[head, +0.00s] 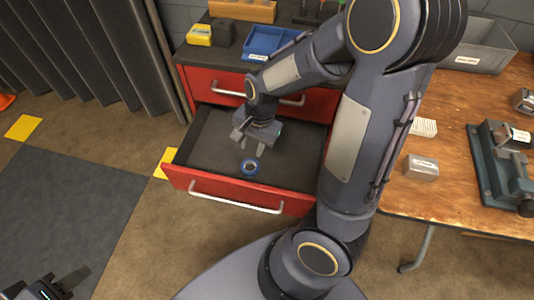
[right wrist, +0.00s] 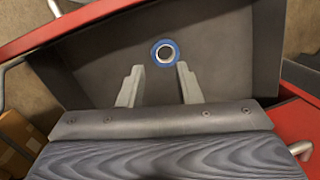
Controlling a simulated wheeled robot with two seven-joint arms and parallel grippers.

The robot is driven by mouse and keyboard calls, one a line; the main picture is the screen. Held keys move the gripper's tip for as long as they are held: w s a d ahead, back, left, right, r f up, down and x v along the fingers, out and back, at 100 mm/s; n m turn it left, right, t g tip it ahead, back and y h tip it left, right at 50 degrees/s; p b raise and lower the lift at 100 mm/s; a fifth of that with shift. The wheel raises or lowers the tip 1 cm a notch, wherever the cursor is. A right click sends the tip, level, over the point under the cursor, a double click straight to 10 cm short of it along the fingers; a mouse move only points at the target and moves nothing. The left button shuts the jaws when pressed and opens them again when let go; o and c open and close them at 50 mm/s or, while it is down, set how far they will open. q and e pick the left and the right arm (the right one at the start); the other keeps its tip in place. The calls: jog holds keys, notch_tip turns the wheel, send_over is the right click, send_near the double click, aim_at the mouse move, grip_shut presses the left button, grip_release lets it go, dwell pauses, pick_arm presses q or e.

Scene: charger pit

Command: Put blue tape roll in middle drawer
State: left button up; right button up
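The blue tape roll (head: 250,167) lies flat on the dark floor of an open red drawer (head: 237,192), towards its front. It also shows in the right wrist view (right wrist: 165,53), a little beyond my fingertips. My right gripper (head: 249,145) is over the drawer, open and empty, with its fingers pointing at the roll but apart from it. Its two fingers show spread in the right wrist view (right wrist: 160,75). My left gripper (head: 62,284) is at the bottom left of the head view, away from the drawer, and its fingers are too unclear to read.
A closed red drawer (head: 230,80) is above the open one. The cabinet top holds a blue tray (head: 265,40) and a yellow box (head: 199,34). A wooden workbench (head: 455,185) with a vise (head: 500,155) stands at the right.

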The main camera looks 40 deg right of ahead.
jog(key=s+a+r+n+t+y, duration=0.2)
jog(key=s+a+r+n+t, duration=0.1)
jog(key=s+r+n, duration=0.7)
jog(key=s+r+t, duration=0.1)
jog(key=s+r, duration=0.2)
jog(key=shift+a+n+t, duration=0.15)
jog(key=shift+n+t, duration=0.25)
pick_arm(q)
jog(key=shift+r, duration=0.15)
pick_arm(e)
jog(key=shift+r, duration=0.15)
